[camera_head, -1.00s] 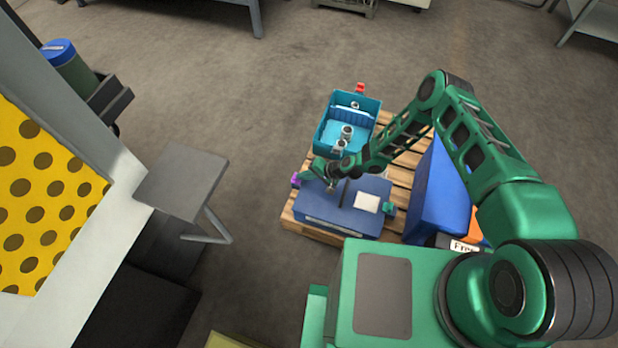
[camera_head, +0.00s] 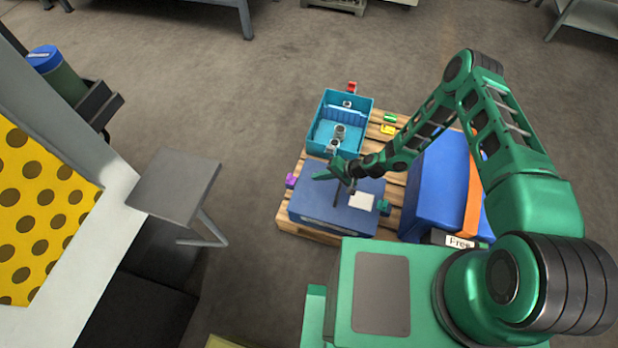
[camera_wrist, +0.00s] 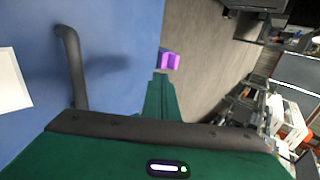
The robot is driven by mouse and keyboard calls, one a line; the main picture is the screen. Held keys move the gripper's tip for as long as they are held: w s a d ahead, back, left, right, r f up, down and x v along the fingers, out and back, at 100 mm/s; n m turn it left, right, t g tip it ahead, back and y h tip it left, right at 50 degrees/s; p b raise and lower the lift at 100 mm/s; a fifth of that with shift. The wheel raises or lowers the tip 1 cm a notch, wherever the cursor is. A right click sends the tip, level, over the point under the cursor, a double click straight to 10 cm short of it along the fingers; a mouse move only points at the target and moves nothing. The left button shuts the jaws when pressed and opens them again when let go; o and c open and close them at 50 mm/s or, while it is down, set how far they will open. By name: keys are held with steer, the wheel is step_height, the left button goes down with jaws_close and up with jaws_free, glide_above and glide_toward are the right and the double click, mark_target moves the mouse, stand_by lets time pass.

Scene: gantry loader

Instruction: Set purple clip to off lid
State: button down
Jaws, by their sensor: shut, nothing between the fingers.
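The purple clip (camera_head: 291,181) sits at the left edge of the blue lidded box (camera_head: 318,208). In the wrist view the purple clip (camera_wrist: 170,60) shows just beyond my fingertips, beside the blue lid's edge, with floor behind it. The blue lid (camera_wrist: 100,30) has a dark handle (camera_wrist: 72,65) and a white label. My gripper (camera_head: 323,175) is above the lid, to the right of the clip and apart from it. In the wrist view its green fingers (camera_wrist: 160,78) are together and empty. The clip's exact seating on the edge is hard to tell.
A teal open crate (camera_head: 314,140) holding grey parts stands behind the box, with a red clip (camera_head: 352,87) at its back. Green (camera_head: 390,118) and yellow (camera_head: 387,129) clips lie on the pallet. A teal clip (camera_head: 384,207) is at the lid's right edge. A larger blue case (camera_head: 428,190) stands right.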

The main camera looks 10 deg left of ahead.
steer(key=v, duration=0.3)
stand_by(0.6)
